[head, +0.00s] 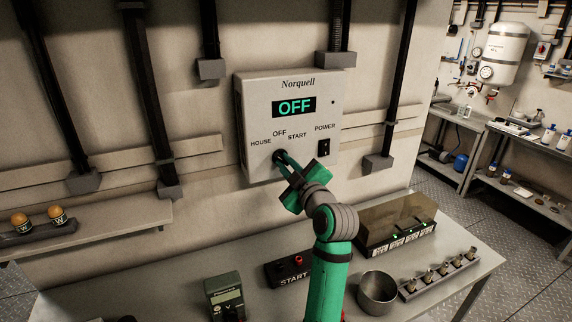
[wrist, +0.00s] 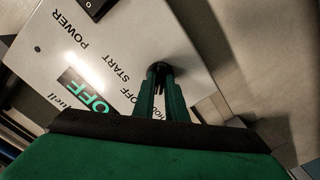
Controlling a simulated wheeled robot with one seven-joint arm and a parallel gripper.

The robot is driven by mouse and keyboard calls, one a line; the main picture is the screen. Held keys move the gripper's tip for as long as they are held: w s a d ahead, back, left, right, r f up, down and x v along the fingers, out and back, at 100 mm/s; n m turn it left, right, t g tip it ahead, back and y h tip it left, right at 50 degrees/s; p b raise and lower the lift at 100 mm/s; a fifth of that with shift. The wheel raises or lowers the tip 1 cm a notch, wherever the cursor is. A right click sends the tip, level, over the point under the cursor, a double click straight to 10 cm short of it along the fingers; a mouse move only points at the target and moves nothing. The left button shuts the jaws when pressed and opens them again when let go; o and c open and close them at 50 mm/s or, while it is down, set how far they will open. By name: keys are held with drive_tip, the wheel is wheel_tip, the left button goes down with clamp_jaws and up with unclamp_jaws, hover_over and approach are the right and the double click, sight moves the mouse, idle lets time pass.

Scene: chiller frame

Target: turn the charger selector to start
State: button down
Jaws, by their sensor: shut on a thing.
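The charger box (head: 245,105) is a light grey wall unit lettered "Norquell", with a green display (head: 294,107) reading OFF. Its selector (head: 279,157) is a dark round knob under the HOUSE, OFF and START labels. My gripper (head: 285,160) reaches up to the box and is shut on the selector. In the wrist view the green fingers (wrist: 160,92) sit on both sides of the black selector (wrist: 159,68), and they hide part of it. I cannot clearly tell which label its pointer faces. A black POWER rocker switch (head: 324,148) is to the right on the box.
A bench below holds a green meter (head: 225,297), a black START box (head: 290,272), a metal cup (head: 377,293), a dark-lidded case (head: 395,225) and a rack of metal pieces (head: 438,275). Dark conduits (head: 147,90) run down the wall beside the box.

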drive_tip(key=shift+w, duration=0.1)
drive_tip(key=shift+a+m, duration=0.15)
drive_tip(key=shift+m, duration=0.45)
drive_tip(key=m, duration=0.4)
drive_tip(key=shift+d, duration=0.2)
drive_tip(key=m, duration=0.3)
drive_tip(key=shift+m, duration=0.4)
drive_tip(key=m, duration=0.4)
drive_tip(key=shift+a+m, duration=0.1)
drive_tip(key=shift+m, duration=2.4)
drive_tip(key=c, duration=1.8)
unclamp_jaws()
